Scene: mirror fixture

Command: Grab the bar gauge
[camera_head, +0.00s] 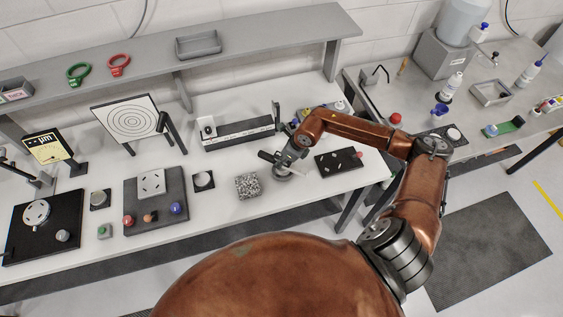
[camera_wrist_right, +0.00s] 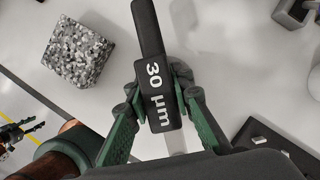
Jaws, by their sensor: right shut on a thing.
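The bar gauge (camera_wrist_right: 158,75) is a flat black bar with white "30 µm" lettering. In the right wrist view it lies between the two green-grey fingers of my right gripper (camera_wrist_right: 160,100), which is shut on it near its lettered end. Its narrower end points away past the top of the view. In the head view my right gripper (camera_head: 281,162) is over the white bench, right of the speckled block; the bar is small and hard to make out there.
The speckled block (camera_head: 248,185) stands close by and also shows in the wrist view (camera_wrist_right: 78,52). A black plate (camera_head: 338,159) lies to the right. A long grey fixture (camera_head: 238,133) stands behind. A grey shelf (camera_head: 250,35) runs along the back. The bench front has some free room.

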